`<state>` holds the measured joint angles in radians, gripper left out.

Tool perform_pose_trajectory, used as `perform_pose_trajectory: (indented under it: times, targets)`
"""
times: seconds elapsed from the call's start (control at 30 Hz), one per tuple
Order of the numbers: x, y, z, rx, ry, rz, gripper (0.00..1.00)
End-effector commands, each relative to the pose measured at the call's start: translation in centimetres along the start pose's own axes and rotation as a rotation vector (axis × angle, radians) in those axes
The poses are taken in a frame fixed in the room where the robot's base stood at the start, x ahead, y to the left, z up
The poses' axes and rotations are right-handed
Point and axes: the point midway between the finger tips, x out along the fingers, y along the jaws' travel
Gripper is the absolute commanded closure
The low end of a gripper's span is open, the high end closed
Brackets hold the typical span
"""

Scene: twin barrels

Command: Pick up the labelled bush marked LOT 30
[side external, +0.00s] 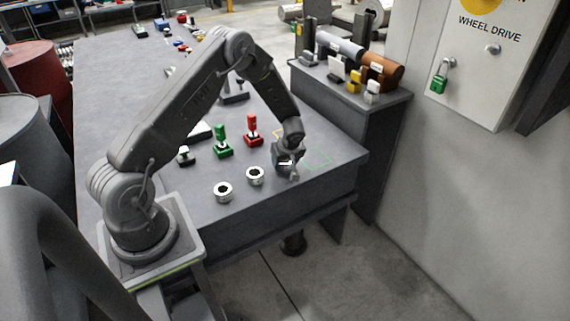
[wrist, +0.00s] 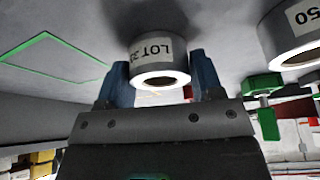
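A pale metal bush (wrist: 158,52) with a LOT label stands between my fingers in the wrist view. The label's digits are hard to read; the first looks like 3. My gripper (wrist: 161,78) has one blue-grey finger on each side of this bush, with little or no gap. Whether the fingers press on it I cannot tell. In the side view my gripper (side external: 288,166) is low over the table's front edge and mostly hides what is between its fingers. Two other ring-shaped bushes, one (side external: 256,176) nearer my gripper and one (side external: 223,192) farther left, stand on the table.
A large bush marked 50 (wrist: 290,42) is right of the fingers in the wrist view. A green outline (side external: 318,160) marks bare table to the right. Green (side external: 222,150) and red (side external: 253,138) handled pieces stand behind the bushes. A side cabinet (side external: 355,95) bears several items.

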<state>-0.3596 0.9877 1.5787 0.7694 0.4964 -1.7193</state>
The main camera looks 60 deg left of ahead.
Motion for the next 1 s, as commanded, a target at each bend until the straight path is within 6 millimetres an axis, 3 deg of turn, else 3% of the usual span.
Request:
perform_pose_trajectory:
  times: [0.4, 0.77, 1.0]
  targets:
    - [0.0, 0.0, 0.0, 0.0, 0.0, 0.0, 0.79]
    - [-0.6, 0.1, -0.3, -0.002, 0.001, 0.002, 0.79]
    - [-3.7, 0.1, -1.6, -0.003, 0.003, 0.005, 0.79]
